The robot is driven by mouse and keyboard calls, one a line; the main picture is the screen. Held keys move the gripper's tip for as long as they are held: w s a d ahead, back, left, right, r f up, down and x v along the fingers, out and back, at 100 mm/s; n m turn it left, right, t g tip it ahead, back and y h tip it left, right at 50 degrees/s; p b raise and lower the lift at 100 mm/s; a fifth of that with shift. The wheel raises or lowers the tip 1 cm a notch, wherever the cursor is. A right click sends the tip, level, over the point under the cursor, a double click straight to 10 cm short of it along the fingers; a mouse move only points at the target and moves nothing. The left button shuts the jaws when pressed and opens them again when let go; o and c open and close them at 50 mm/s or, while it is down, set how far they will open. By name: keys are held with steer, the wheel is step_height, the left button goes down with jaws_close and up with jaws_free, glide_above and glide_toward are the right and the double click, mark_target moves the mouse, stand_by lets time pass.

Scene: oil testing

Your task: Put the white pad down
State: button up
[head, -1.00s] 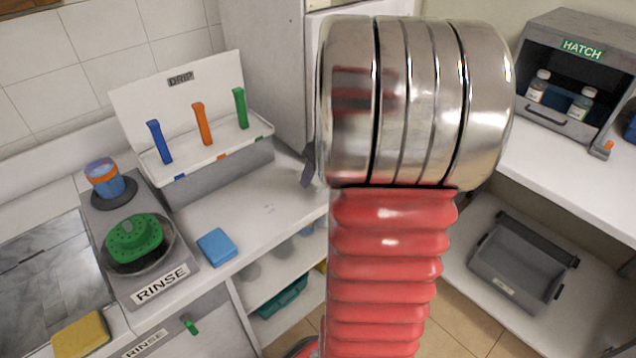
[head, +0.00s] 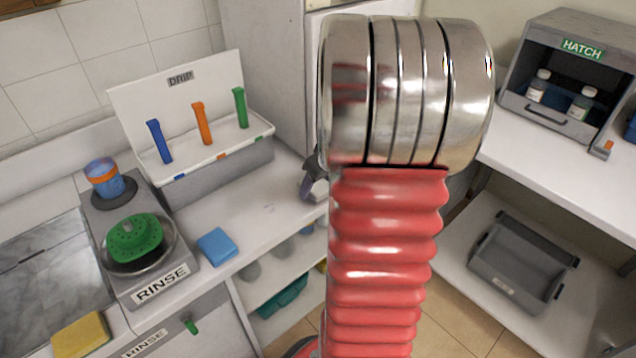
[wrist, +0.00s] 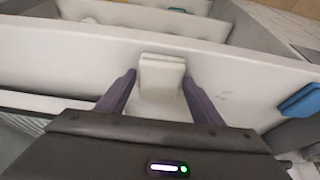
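The white pad (wrist: 161,76) is a small pale block in the middle of the wrist view, between the two dark purple fingers of my gripper (wrist: 160,78). The fingertips come up against its left and right sides, so my gripper looks shut on it. The pad is over or on the white counter; whether its underside touches cannot be told. In the head view, my gripper (head: 312,184) shows only as a purple finger beside my arm, which hides most of it.
A blue pad (head: 217,246) lies on the counter (head: 262,212). A DRIP rack (head: 215,160) with coloured clips stands behind. A green scrubber (head: 134,238) sits at the RINSE station (head: 160,285). A yellow sponge (head: 80,334) is at front left. The counter between rack and arm is clear.

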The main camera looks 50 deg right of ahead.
steer(key=shift+o, duration=0.7)
steer(key=shift+r, duration=0.1)
steer(key=shift+r, duration=0.25)
steer(key=v, duration=1.1)
steer(key=shift+s+r, duration=0.2)
steer(key=shift+s, duration=0.05)
steer(key=s+a+r, duration=0.1)
steer(key=s+a, duration=0.1)
steer(key=a, duration=1.5)
steer(key=s+a+r+n+t, duration=0.1)
steer(key=s+a+r, duration=0.1)
steer(key=a, duration=1.5)
steer(key=shift+s+r, duration=0.25)
steer(key=shift+s, duration=0.45)
